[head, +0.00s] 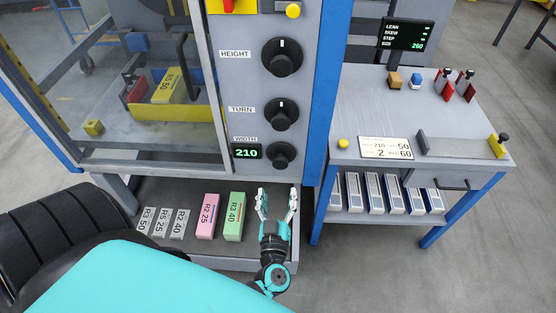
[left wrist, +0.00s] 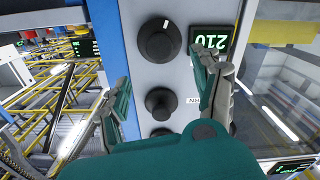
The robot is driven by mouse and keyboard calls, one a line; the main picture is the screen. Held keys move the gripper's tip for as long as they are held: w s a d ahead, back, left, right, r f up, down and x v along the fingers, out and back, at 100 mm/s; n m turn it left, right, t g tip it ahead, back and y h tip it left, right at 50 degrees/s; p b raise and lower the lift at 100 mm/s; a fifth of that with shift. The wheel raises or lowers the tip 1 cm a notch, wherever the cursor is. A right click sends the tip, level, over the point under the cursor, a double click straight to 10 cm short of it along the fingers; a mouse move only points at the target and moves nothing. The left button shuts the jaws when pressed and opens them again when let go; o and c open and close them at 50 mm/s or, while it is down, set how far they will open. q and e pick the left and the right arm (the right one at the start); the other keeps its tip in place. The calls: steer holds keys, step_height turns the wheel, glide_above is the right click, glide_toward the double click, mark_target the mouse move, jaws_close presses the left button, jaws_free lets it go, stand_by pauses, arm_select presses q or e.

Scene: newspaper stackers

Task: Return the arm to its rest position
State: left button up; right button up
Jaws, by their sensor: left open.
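My left gripper (head: 277,198) is in the head view, low in front of the machine, below the WIDTH knob (head: 282,155). Its two fingers are spread and hold nothing. It appears over the right end of the grey lower tray (head: 275,262). In the left wrist view the open fingers (left wrist: 167,92) frame the machine's knob panel, which appears upside down. My right gripper is not in view.
A green block (head: 234,217) and a pink block (head: 207,216) lie in the tray left of the gripper, beside several grey blocks (head: 179,223). A blue-legged side table (head: 385,110) stands to the right. Bare floor (head: 400,280) lies at the lower right.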

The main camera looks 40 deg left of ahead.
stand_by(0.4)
arm_select(q)
steer(key=s+d+f+m+h, duration=0.1)
steer(key=d+f+m+h, duration=0.25)
steer(key=f, duration=0.35)
steer(key=s+d+f+m+h, duration=0.1)
steer(key=d+f+m+h, duration=0.25)
steer(key=f, duration=0.35)
steer(key=s+d+f+m+g+h, duration=0.1)
steer(key=s+f+m+g+h, duration=0.15)
steer(key=s+f, duration=0.4)
steer(key=s+d+f+m+g+h, duration=0.15)
steer(key=s+f+g, duration=0.25)
steer(key=f, duration=0.6)
steer(key=s+a+f+g, duration=0.2)
steer(key=s+f, duration=0.1)
steer(key=s, duration=0.4)
steer(key=s+a+f+g+y, duration=0.1)
steer(key=s+a+f+g, duration=0.1)
steer(key=s, duration=0.5)
steer(key=s+a+f+g, duration=0.3)
steer(key=s+f+g, duration=0.1)
steer(key=s+f, duration=0.2)
steer(key=shift+s+m+y, duration=0.4)
steer(key=shift+s, duration=0.4)
steer(key=shift+d, duration=0.1)
